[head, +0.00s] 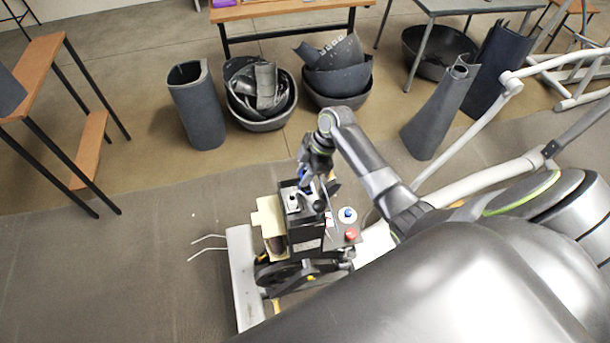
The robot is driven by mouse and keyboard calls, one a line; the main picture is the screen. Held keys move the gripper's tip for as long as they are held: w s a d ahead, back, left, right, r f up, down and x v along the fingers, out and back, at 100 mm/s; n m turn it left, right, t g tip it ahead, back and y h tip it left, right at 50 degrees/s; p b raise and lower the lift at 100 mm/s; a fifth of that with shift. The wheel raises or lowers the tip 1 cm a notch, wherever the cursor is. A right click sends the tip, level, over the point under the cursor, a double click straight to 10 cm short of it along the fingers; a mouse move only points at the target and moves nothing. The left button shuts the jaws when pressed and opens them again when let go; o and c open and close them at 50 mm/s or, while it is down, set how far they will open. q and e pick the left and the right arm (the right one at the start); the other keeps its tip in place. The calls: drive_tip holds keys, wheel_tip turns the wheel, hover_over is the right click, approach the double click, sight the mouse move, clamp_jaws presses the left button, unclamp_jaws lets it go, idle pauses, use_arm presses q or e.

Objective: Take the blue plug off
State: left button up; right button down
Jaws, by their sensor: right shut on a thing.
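My right gripper (312,188) reaches down from the right over a black box-shaped unit (305,238) on the opened elliptical machine. A small blue part (304,174), which looks like the blue plug, shows at its jaws. The jaws are shut on it, just above the box top; the arm and wrist hide part of it, and I cannot tell whether it still touches the box. A round blue knob on a white disc (348,213) and a red knob (351,234) sit on a panel right of the box. My left gripper is out of view.
The machine's grey base bar (243,280) and wheel (290,279) lie below the box. Its pale tubular frame (480,178) runs to the right. Dark covers and tubs (262,120) stand behind. A wooden bench (88,150) is at left; the left floor is clear.

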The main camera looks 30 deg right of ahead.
drive_tip(key=shift+r, duration=2.6)
